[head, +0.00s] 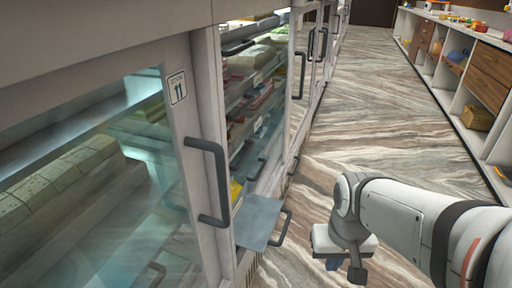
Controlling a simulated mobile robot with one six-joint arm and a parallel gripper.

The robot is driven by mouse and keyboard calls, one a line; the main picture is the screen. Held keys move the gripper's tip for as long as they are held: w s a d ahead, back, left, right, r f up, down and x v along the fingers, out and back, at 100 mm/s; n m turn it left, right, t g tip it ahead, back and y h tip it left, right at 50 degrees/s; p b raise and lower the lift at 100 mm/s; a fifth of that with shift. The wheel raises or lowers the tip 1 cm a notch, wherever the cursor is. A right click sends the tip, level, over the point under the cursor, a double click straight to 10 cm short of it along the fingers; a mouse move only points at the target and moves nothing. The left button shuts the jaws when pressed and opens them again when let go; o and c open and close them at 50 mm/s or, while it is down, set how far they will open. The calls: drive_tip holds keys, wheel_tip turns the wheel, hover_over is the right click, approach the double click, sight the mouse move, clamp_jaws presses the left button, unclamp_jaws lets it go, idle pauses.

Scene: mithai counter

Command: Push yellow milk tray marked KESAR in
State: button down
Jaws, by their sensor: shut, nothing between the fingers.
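A flat grey-blue tray (262,218) sticks out of the cabinet at the lower middle, with a dark bar handle (284,228) on its outer end. A bit of yellow (236,190) shows inside the cabinet just behind it; whether it belongs to this tray is unclear. I cannot read KESAR anywhere. My gripper (346,270) is shut and empty, to the right of the tray and nearer to me, out over the aisle. It looks apart from the handle. The inside end of the tray is hidden by the cabinet frame.
A closed glass door marked 11 (178,87), with a dark handle (211,182), stands on the left. Beyond it are shelves of packed goods (255,90) and more handled doors. The marbled floor (350,100) is clear. Wooden shelving (480,80) lines the right.

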drive_tip(key=shift+a, duration=0.15)
drive_tip(key=m+t+y+p, duration=0.2)
drive_tip(key=m+t+y, duration=0.3)
drive_tip(key=m+y, duration=1.45)
approach(239, 196)
drive_tip(key=a+b, duration=0.1)
drive_tip(key=a+r+m+h+b, duration=0.1)
drive_tip(key=a+b, duration=0.1)
drive_tip(key=w+a+r+m+h+b, duration=0.1)
drive_tip(key=a, duration=0.1)
drive_tip(key=shift+w+a+r+h, duration=0.1)
drive_tip(key=shift+a+h, duration=0.1)
drive_tip(key=shift+h, duration=0.05)
drive_tip(key=shift+w+a+r+b, duration=0.1)
drive_tip(key=shift+w+a+b, duration=0.1)
drive_tip(key=shift+a+b, duration=0.25)
